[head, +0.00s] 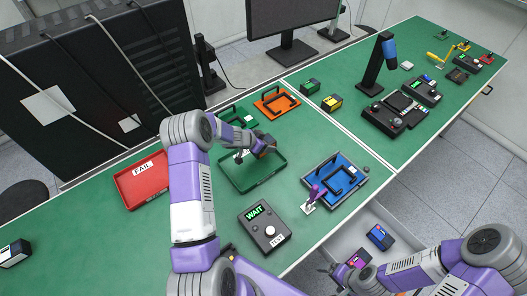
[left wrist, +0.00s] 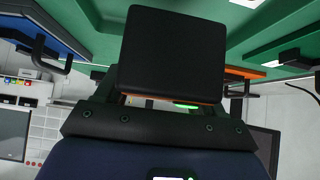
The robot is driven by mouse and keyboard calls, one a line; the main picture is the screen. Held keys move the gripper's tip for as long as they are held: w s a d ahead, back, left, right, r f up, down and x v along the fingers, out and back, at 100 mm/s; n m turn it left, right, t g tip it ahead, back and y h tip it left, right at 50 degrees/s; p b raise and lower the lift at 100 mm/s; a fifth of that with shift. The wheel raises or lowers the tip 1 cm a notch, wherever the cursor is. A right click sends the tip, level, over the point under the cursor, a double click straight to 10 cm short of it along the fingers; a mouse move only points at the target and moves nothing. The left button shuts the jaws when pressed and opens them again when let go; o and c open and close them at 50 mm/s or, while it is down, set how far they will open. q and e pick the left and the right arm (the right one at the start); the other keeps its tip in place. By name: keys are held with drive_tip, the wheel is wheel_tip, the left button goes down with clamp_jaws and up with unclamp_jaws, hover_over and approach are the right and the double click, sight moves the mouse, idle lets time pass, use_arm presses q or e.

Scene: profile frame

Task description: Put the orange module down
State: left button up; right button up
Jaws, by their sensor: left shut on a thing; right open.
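My left gripper (head: 258,148) reaches over the green tray (head: 262,180) in the head view. It is shut on the orange module (head: 266,144), which shows as a small dark block with an orange part. In the left wrist view the module (left wrist: 173,50) is a large black square face with a thin orange strip along its lower edge. The arm and gripper partly hide the module and the tray in the head view, so I cannot tell whether the module touches the tray. My right gripper (head: 342,276) is open at the lower right, beside the purple module (head: 358,259).
A red FAIL tray (head: 133,191) lies left, a blue tray with a black handle (head: 347,190) right, an orange frame (head: 268,104) behind. A tester reading WAIT (head: 264,228) stands in front. A blue module (head: 380,237) sits in a pale bin. A monitor (head: 290,18) stands behind.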

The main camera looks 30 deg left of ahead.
use_arm(q)
drive_tip(key=shift+w+f, duration=0.15)
drive_tip(key=shift+f, duration=0.8)
wheel_tip(320, 180, down, 3)
drive_tip(key=shift+r+p, duration=0.1)
drive_tip(key=shift+p, duration=0.2)
drive_tip(key=shift+f, duration=0.3)
drive_tip(key=shift+f+b, duration=0.1)
drive_tip(key=shift+b, duration=0.25)
drive_tip(key=o, duration=1.2)
